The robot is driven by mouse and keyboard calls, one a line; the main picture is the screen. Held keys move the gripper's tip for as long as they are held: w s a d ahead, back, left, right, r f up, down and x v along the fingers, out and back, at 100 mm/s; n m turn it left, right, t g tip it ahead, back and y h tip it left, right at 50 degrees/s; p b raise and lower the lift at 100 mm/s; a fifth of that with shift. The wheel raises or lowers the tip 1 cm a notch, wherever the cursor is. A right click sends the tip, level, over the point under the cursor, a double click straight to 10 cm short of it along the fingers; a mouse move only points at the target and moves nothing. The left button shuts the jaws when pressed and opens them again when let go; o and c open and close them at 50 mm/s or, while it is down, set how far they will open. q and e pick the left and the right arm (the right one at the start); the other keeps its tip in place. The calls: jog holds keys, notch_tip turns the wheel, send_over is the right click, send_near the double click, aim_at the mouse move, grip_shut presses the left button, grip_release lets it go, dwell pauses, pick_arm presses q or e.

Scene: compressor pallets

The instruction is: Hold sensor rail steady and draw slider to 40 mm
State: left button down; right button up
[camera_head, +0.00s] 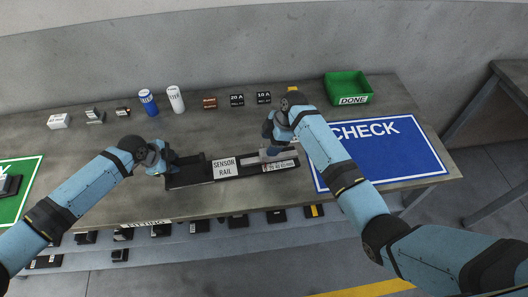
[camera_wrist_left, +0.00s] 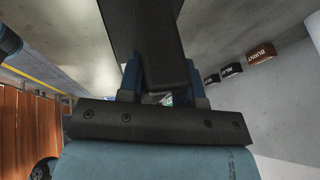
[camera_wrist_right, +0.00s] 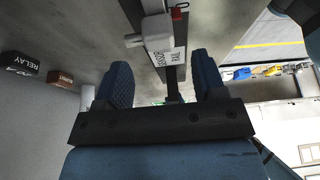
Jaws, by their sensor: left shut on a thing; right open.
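The sensor rail (camera_head: 202,176) is a long black bar with a white SENSOR RAIL label, lying on the grey bench. My left gripper (camera_head: 167,160) is shut on its left end; in the left wrist view the dark rail (camera_wrist_left: 155,35) runs between the fingers. A pale grey slider (camera_head: 265,156) sits on the rail right of the label, beside a small printed scale label. My right gripper (camera_head: 271,130) is over the right part of the rail. In the right wrist view it is open and empty, with the pale slider (camera_wrist_right: 156,28) beyond its fingers. The slider's exact reading is not legible.
A blue CHECK mat (camera_head: 405,160) lies to the right and a green DONE bin (camera_head: 347,88) stands behind it. Small boxes, a blue can (camera_head: 148,103) and a white can (camera_head: 175,99) line the back. A green mat (camera_head: 20,185) is at far left.

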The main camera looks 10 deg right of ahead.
aim_at(264, 152)
jog(key=x, duration=0.5)
jog(key=shift+a+f, duration=0.1)
jog(key=shift+f, duration=0.3)
